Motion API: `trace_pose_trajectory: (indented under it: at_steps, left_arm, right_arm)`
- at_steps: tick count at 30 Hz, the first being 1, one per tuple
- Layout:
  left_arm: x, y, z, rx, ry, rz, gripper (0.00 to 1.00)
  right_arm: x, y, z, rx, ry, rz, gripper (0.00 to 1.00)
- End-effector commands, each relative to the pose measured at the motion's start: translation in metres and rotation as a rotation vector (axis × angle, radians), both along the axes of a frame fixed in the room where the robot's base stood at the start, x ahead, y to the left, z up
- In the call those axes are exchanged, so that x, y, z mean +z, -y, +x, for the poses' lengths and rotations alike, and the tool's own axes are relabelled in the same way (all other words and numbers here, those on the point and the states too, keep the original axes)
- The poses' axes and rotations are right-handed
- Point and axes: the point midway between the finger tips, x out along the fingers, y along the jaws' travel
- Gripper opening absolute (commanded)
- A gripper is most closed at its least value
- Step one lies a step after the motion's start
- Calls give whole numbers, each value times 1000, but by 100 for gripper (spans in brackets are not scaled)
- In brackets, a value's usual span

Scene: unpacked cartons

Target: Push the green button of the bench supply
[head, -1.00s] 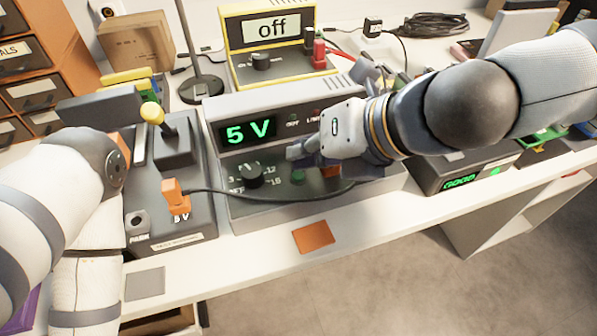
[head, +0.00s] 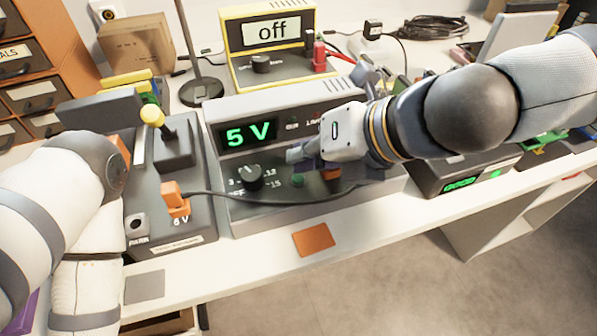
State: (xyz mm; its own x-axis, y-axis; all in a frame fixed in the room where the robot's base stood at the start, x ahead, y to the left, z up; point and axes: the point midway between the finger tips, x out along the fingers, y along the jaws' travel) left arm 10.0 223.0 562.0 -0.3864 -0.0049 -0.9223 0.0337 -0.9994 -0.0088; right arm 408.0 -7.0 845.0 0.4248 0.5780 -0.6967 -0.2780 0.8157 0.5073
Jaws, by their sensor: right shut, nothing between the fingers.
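The bench supply (head: 234,165) is a grey box in the middle of the table with a lit green "5 V" display (head: 248,133). Its black dial (head: 251,177) sits at the lower left of its sloped front. The green button (head: 297,181) is right of the dial, low on the panel. My right gripper (head: 296,155) is shut and empty. It is over the supply's front, its tip just above the green button in the picture; I cannot tell whether they touch. An orange part shows right of the button, partly behind the gripper. My left arm comes in at the left; its gripper is not visible.
A dark cable (head: 270,200) runs from an orange plug (head: 174,196) across the supply's front. A yellow meter reading "off" (head: 272,40) stands behind. An orange square (head: 314,239) lies in front. Another device with a green display (head: 460,184) stands right.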

Motion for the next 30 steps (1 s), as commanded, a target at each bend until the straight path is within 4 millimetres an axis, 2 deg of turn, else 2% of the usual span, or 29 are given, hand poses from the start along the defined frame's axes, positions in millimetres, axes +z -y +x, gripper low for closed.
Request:
trace_pose_trajectory:
  at_steps: [30]
  left_arm:
    - [-4,0,-3,0,-10,0,0]
  right_arm:
    - [-10,0,0,0,0,0,0]
